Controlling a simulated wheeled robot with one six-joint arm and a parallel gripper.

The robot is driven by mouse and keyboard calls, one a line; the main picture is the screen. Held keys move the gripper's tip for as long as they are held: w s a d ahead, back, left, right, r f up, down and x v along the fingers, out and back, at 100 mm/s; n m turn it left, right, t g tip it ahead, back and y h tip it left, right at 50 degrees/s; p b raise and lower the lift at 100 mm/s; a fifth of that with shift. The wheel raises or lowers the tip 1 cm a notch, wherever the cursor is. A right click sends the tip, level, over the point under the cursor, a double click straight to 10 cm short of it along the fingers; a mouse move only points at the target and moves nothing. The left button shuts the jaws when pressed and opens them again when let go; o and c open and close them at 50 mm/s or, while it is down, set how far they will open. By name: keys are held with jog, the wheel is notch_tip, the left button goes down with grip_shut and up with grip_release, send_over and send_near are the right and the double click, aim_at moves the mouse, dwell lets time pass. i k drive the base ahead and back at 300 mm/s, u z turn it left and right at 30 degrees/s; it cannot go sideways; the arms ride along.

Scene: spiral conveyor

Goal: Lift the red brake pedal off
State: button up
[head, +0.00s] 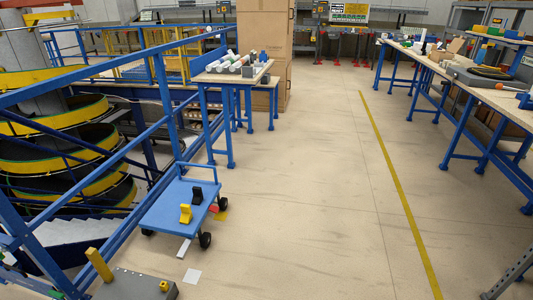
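A small red piece (213,209), which looks like the brake pedal, shows at the right side of a blue platform cart (176,207), close to a wheel. It is small in the head view, and whether it is pressed down or raised cannot be told. A yellow patch lies beside it on the floor. The cart stands on dark wheels with a push handle at its far end. A yellow block (185,213) and a black block (197,195) stand on its deck. My gripper is not in view.
A blue railing (100,146) runs close along the cart's left side, with the spiral conveyor (60,162) beyond. A grey box with a yellow lever (100,265) stands at bottom left. Workbenches stand behind and at right. The floor right of the cart is clear.

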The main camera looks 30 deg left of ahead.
aim_at(212, 208)
jog(key=u, duration=0.95)
jog(key=i, duration=0.85)
jog(key=u, duration=0.75)
